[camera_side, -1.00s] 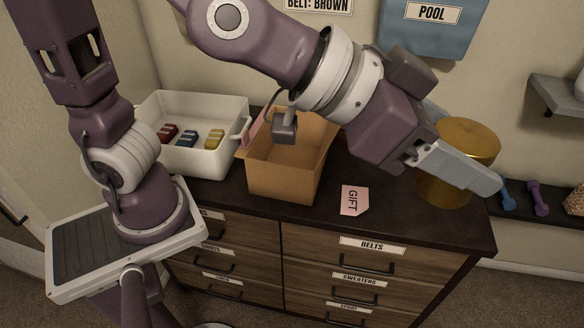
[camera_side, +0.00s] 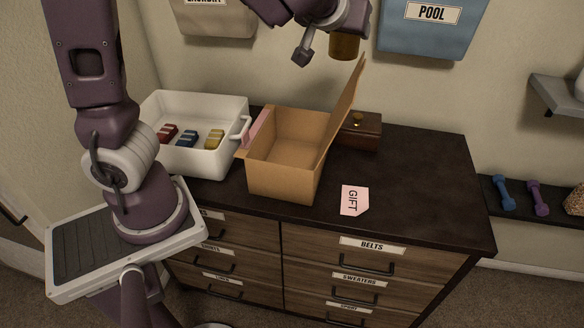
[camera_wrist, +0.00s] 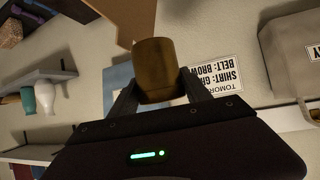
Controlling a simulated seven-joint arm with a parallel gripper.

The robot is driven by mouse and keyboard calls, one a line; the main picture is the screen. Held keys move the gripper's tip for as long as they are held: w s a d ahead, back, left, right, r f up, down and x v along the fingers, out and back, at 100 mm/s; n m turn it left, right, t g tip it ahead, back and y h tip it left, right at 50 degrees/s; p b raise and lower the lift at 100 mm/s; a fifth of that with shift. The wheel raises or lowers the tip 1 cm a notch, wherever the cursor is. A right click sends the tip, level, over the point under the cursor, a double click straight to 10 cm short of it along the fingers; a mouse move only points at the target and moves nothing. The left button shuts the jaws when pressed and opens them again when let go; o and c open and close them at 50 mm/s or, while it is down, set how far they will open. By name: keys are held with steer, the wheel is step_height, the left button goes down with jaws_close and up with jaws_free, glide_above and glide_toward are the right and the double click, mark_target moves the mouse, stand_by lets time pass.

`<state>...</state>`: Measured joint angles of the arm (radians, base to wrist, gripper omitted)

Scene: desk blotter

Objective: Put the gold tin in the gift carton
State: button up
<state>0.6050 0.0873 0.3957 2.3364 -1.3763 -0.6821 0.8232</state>
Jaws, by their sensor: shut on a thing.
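The gold tin (camera_side: 344,46) is up in the air above and behind the gift carton, near the top of the side view. In the wrist view the tin (camera_wrist: 156,66) sits between the two fingers of my gripper (camera_wrist: 161,90), which is shut on it. In the side view my wrist hides the fingers and most of the tin. The gift carton (camera_side: 282,179) is an open brown cardboard box on the dresser top. One tall flap (camera_side: 343,108) stands up on its right side. The visible part of its inside looks empty.
A white bin (camera_side: 178,158) with red, blue and yellow items stands left of the carton. A wooden box (camera_side: 364,135) with a gold knob is behind the flap. A pink GIFT tag (camera_side: 354,200) lies in front. The dresser top (camera_side: 430,190) is clear on the right.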

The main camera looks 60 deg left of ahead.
steer(key=a+f+n+g+y, duration=0.2)
steer(key=a+f, duration=0.4)
steer(key=f, duration=0.6)
steer(key=n+y, duration=0.1)
steer(key=n, duration=0.1)
glide_above(295, 161)
step_height(295, 161, down, 9)
steer(key=shift+g, duration=0.4)
step_height(295, 161, down, 10)
steer(key=shift+f, duration=0.15)
steer(key=shift+f, duration=0.2)
steer(key=shift+f, duration=0.35)
steer(key=o, duration=1.4)
